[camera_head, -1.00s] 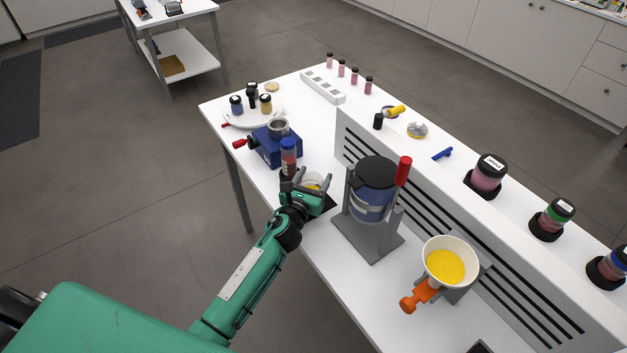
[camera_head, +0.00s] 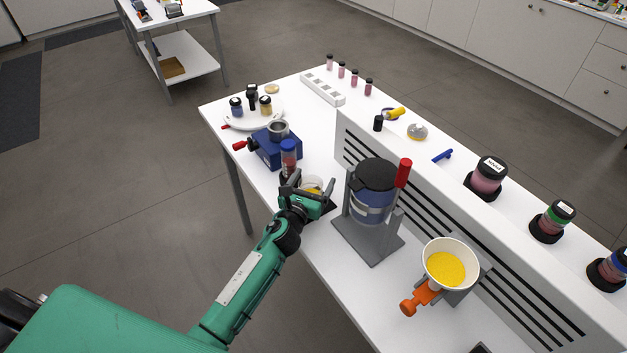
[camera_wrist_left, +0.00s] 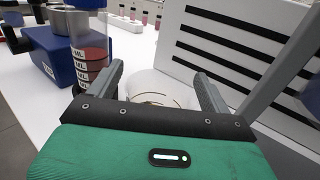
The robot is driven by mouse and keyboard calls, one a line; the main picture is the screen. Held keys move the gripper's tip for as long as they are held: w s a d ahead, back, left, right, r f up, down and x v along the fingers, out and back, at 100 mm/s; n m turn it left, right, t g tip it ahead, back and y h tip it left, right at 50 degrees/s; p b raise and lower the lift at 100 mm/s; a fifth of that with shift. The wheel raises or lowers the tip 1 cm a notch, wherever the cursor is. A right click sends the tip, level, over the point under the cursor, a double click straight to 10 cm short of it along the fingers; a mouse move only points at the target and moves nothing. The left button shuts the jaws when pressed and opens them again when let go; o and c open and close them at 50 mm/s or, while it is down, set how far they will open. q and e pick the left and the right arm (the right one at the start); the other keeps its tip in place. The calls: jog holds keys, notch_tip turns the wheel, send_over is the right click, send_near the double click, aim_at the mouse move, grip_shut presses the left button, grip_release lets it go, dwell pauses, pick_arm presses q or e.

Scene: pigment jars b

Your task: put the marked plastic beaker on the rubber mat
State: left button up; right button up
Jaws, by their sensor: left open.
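A whitish plastic beaker (camera_head: 312,184) with yellow in it stands on the white bench, partly hidden behind my left gripper. In the left wrist view the beaker (camera_wrist_left: 160,86) shows as a pale rounded wall between and beyond the fingers. My left gripper (camera_head: 307,183) is open, with its fingers toward the beaker; I cannot tell whether they touch it. My right gripper is not in view.
A grey stand with a dark-lidded canister (camera_head: 372,206) is close on the right. Further right is a funnel of yellow powder (camera_head: 446,262). A slotted panel (camera_head: 440,222) bounds the back.

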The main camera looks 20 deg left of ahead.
pick_arm(q)
jog(key=s, duration=0.3)
jog(key=s+b, duration=0.1)
jog(key=s, duration=0.3)
jog(key=s+b, duration=0.1)
jog(key=s, duration=0.2)
jog(key=shift+s+a+f, duration=0.15)
jog(key=shift+s+a, duration=0.1)
jog(key=shift+a, duration=0.15)
jog(key=shift+s, duration=0.5)
jog(key=shift+a, duration=0.1)
